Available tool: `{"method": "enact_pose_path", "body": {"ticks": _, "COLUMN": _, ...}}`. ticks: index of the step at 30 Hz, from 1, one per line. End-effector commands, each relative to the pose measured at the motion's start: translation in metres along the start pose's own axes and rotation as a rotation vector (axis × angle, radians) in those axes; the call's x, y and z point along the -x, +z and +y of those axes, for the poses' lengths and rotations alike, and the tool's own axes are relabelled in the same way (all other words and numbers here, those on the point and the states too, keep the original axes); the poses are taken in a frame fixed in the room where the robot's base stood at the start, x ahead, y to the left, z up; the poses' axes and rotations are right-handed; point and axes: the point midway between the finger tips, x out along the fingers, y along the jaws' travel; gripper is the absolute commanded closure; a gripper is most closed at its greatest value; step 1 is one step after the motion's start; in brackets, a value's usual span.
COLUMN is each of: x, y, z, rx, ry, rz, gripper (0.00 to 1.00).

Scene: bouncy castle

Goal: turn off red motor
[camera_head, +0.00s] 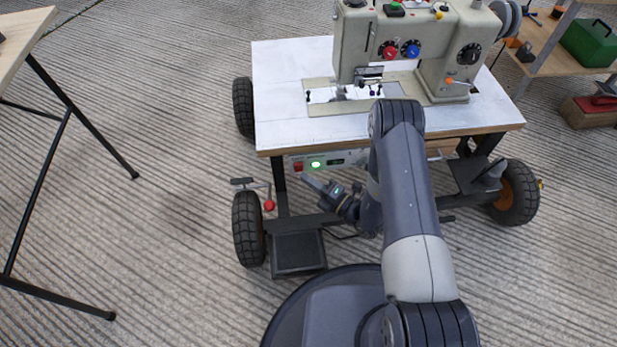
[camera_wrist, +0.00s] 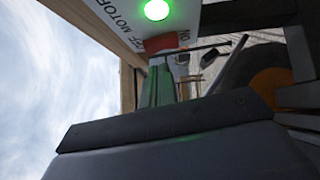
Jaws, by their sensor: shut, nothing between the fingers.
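A control panel (camera_head: 345,158) is fixed under the front edge of the sewing machine table. It carries a small red switch (camera_head: 298,167) at its left end and a lit green light (camera_head: 316,164) beside it. In the wrist view the red switch (camera_wrist: 160,43) sits between printed lettering that includes "MOTOR", and the green light (camera_wrist: 157,10) glows. My gripper (camera_head: 306,177) is shut and empty, its tip just below and right of the red switch. In the wrist view the fingers (camera_wrist: 160,80) point at the switch; I cannot tell whether they touch it.
The sewing machine (camera_head: 405,45) stands on the wheeled table (camera_head: 290,75), with red and blue knobs on it. A red ball-ended lever (camera_head: 269,204) and a black pedal plate (camera_head: 298,252) are below the panel. Another table (camera_head: 25,40) stands left; open floor lies between.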

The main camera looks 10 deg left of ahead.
Motion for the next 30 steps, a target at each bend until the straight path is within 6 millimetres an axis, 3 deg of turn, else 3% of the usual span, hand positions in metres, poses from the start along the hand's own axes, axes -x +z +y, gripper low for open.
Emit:
{"method": "enact_pose_path", "body": {"ticks": 6, "x": -0.011, "y": 0.011, "z": -0.001, "rx": 0.001, "ry": 0.0, "rz": 0.0, "gripper": 1.0}}
{"method": "enact_pose_path", "body": {"ticks": 30, "x": -0.018, "y": 0.02, "z": 0.004, "rx": -0.063, "ry": -0.067, "rz": -0.001, "gripper": 1.0}}
